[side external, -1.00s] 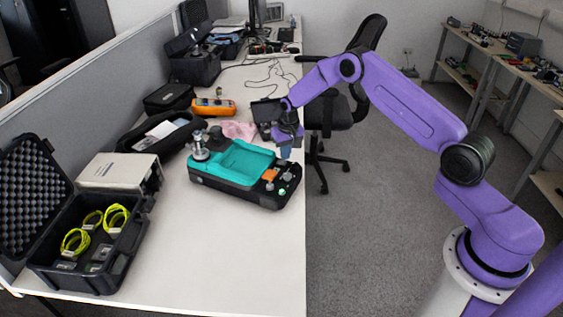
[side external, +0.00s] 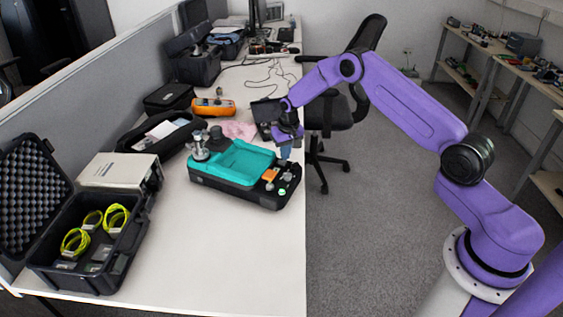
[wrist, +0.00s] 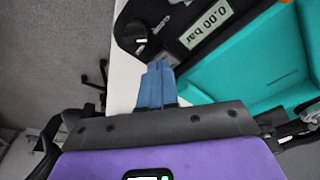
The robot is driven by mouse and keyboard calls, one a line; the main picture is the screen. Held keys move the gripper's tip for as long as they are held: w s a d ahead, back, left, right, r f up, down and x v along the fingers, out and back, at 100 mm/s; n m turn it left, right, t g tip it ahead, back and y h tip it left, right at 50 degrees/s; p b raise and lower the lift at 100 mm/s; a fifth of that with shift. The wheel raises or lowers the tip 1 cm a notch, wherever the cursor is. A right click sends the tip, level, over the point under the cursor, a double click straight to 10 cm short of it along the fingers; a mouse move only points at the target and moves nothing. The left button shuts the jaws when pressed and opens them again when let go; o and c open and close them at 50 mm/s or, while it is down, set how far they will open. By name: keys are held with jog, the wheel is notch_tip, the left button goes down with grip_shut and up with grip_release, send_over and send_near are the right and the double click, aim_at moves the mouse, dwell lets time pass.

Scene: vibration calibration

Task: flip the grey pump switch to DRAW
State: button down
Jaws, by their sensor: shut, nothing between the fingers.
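The pump unit (side external: 232,165) is a black device with a teal top, lying on the white table. Its control panel at the right end carries an orange part (side external: 270,174), small grey controls (side external: 287,177) and a green light (side external: 282,192). Which grey control is the pump switch, and its position, is too small to tell. My gripper (side external: 285,153) is beyond the panel's far edge, above table level, with blue fingers shut and empty.
An open black case (side external: 88,240) with yellow-green rings stands at the front left, beside a light grey box (side external: 120,171). An orange meter (side external: 213,106), a pink cloth (side external: 238,130) and a dark box (side external: 266,114) lie behind the unit. The table front (side external: 230,260) is clear.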

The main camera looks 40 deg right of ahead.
aim_at(285, 162)
jog(key=shift+f, duration=0.8)
dwell(0.7)
jog(key=shift+r, duration=3.5)
